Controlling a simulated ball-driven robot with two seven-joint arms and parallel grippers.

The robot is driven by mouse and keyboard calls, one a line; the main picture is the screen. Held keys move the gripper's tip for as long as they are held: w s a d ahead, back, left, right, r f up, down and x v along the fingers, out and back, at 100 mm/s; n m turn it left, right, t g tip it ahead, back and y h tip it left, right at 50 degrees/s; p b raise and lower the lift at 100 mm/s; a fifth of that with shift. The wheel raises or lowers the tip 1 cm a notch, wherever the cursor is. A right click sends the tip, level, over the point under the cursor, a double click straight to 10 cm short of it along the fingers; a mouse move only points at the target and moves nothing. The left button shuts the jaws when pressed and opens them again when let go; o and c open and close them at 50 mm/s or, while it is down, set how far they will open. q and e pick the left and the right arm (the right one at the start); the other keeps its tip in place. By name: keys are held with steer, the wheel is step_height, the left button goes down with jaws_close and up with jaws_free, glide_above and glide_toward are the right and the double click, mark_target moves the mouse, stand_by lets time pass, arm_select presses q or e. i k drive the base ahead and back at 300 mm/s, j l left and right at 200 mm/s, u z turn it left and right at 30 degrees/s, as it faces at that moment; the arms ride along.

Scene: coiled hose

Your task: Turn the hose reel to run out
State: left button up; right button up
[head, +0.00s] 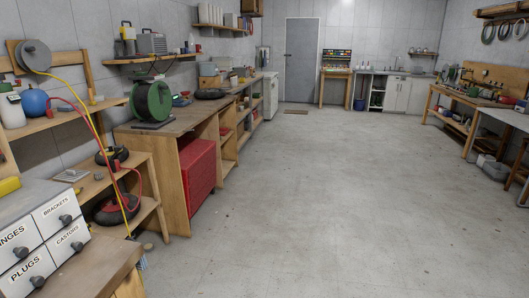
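A green reel (152,101) with a dark hub stands upright on a dark base on the wooden workbench at the left. A grey round reel (35,55) is mounted on a wooden board on the left wall, and a yellow line (82,98) runs from it down past the shelves. I cannot tell for certain which of the two is the hose reel of the task. Neither of my grippers shows in the head view.
The workbench (178,122) runs along the left wall with a red cabinet (198,175) under it. White labelled drawers (58,213) stand at the near left. Benches (455,98) line the right. The grey floor (320,190) between is clear, up to a grey door (301,60).

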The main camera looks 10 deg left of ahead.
mark_target(35, 55)
steer(key=i+u, duration=0.1)
steer(key=i, duration=0.65)
steer(key=i+l+u, duration=0.15)
steer(key=i, duration=0.6)
steer(key=i+l+u, duration=0.1)
steer(key=i, duration=0.6)
steer(key=i+j+u, duration=0.15)
steer(key=i+u, duration=0.95)
steer(key=u, duration=0.15)
